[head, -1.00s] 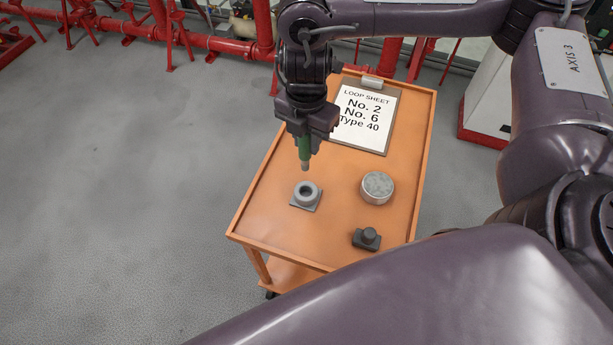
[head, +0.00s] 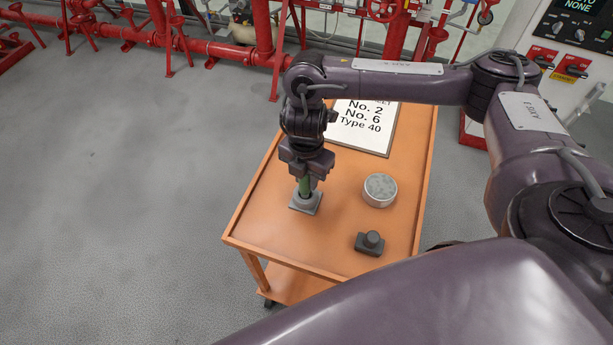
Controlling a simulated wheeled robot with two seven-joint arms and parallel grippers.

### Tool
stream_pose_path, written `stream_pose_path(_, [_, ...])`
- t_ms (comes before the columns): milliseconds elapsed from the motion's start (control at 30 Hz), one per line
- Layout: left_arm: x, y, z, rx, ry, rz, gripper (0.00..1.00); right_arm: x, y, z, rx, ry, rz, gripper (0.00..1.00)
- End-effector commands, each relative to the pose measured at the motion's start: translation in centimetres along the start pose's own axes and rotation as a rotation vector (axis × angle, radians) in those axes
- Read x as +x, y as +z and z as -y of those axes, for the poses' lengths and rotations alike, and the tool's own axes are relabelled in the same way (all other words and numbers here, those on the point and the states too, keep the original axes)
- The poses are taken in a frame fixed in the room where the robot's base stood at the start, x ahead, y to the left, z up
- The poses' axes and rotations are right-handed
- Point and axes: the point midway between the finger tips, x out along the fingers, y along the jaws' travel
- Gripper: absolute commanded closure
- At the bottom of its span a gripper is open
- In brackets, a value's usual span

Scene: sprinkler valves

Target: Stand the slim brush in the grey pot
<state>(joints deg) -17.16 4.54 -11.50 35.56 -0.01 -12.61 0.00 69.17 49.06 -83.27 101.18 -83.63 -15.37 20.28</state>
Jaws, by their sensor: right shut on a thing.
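The slim brush (head: 305,187) shows as a short green length below my right gripper (head: 306,176), which is shut on it. The brush is upright, and its lower end is down at the grey pot (head: 306,205), hidden in or behind its rim. The pot is a small grey holder with a square base on the orange cart top. My right gripper is directly above the pot and covers part of its opening. I cannot tell how deep the brush sits. My left gripper is not in view.
On the orange cart (head: 265,215) stand a round grey tin (head: 379,190) and a dark block with a round knob (head: 370,243). A clipboard sheet (head: 365,125) lies at the back. Red pipes (head: 210,43) run behind. The cart's front left is clear.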

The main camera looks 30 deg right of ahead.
Motion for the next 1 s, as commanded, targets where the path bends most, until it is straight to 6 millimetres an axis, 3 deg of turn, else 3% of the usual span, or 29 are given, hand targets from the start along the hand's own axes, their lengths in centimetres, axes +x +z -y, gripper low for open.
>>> stream_pose_path(167, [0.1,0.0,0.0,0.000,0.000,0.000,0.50,0.1,0.0,0.0,0.000,-0.001,0.000,0.98])
stream_pose_path(200, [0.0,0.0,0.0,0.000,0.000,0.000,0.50,0.1,0.0,0.0,-0.001,-0.001,0.000,0.70])
stream_pose_path(333, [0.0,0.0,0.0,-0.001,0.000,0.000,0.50,0.1,0.0,0.0,-0.001,-0.001,0.000,0.53])
stream_pose_path(667, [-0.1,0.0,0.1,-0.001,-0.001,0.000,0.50,-0.3,0.0,0.0,-0.001,0.000,0.001,0.53])
stream_pose_path(767, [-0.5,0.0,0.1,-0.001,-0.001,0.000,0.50,-1.3,0.0,-0.1,-0.004,0.003,0.003,0.53])
stream_pose_path(1000, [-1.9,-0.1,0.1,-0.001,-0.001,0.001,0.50,-5.9,0.1,-0.1,-0.002,0.005,0.005,0.53])
